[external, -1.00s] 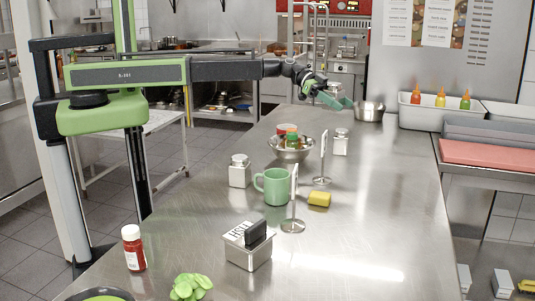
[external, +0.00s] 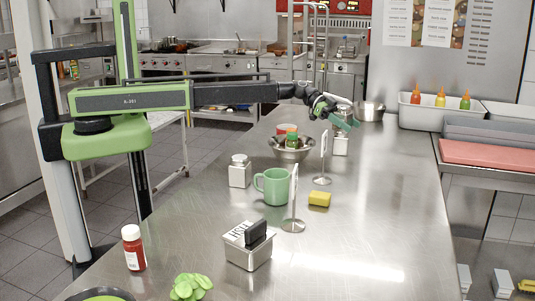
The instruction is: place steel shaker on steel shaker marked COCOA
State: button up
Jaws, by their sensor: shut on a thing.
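My gripper (external: 342,119), with green jaws, is at the far part of the steel counter, just above a steel shaker (external: 341,146) that stands upright there. The jaws are shut on another steel shaker (external: 345,109), which is small and mostly hidden by the jaws. The held shaker is over the standing one; I cannot tell whether they touch. Another steel shaker (external: 240,174) stands upright nearer, left of the green mug. No COCOA marking is legible on any of them.
A steel bowl (external: 290,154) with jars, a green mug (external: 275,188), two sign stands (external: 292,225) (external: 322,180) and a yellow sponge (external: 319,199) stand nearer. A small metal bowl (external: 370,111) is behind right. The counter's right side is clear.

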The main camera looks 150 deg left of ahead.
jog(key=shift+f, duration=0.1)
jog(key=o, duration=1.5)
jog(key=shift+r, duration=0.3)
jog(key=p+v, duration=0.4)
jog(key=v, duration=0.8)
jog(key=shift+p, duration=0.35)
jog(key=shift+d, duration=0.1)
